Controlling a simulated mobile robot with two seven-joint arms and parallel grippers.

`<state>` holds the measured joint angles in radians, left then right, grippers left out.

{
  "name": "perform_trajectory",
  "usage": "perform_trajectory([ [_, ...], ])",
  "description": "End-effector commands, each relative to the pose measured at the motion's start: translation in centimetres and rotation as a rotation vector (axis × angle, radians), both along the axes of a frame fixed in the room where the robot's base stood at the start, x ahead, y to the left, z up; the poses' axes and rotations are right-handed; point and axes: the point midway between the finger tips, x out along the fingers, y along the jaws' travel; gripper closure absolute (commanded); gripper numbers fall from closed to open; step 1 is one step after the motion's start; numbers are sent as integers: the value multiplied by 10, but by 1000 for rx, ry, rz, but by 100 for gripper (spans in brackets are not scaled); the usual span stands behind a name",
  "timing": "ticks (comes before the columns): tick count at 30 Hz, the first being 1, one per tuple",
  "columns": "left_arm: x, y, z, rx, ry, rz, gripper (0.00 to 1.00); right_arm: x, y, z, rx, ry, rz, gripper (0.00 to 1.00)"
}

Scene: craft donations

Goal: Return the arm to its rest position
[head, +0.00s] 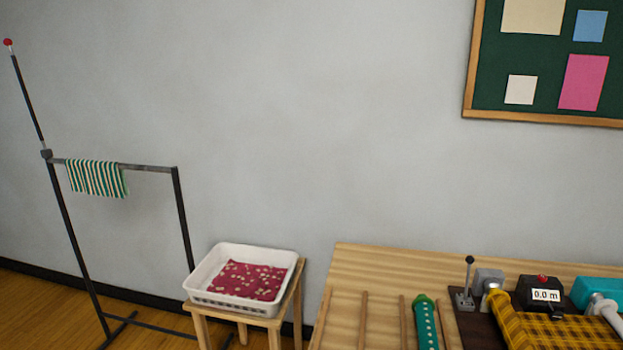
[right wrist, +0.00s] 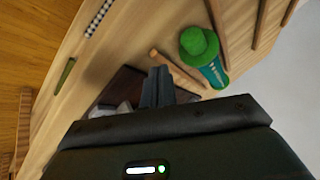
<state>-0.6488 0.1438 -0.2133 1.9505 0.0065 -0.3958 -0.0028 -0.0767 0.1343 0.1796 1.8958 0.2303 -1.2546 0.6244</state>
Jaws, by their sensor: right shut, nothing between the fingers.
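My right gripper (right wrist: 158,86) shows in the right wrist view with its dark fingers together and nothing between them. It is over the wooden table (right wrist: 105,65), in front of a dark brown board (right wrist: 122,88). A green roll (right wrist: 200,42) with a teal, dotted part lies beyond it to the right, apart from the fingers. My left gripper is in neither view. I cannot make out my right gripper in the head view.
In the head view, the table (head: 350,262) holds wooden dowels, the green roll (head: 425,320), a black meter (head: 540,293) and yellow plaid cloth (head: 560,330). A white basket (head: 208,287) with red cloth (head: 248,281) sits on a stool. A rack (head: 180,215) holds striped cloth (head: 95,178).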

Motion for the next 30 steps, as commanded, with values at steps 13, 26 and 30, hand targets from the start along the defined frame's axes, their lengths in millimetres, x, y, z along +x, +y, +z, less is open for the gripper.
perform_trajectory([
  [13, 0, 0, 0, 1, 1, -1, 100, -159, 87, 14, -336, 210, 664, 100],
  [26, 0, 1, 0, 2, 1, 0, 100, -181, 116, 4, -413, 137, 846, 100],
  [30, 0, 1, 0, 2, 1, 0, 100, -169, 123, -12, -423, 59, 843, 100],
])
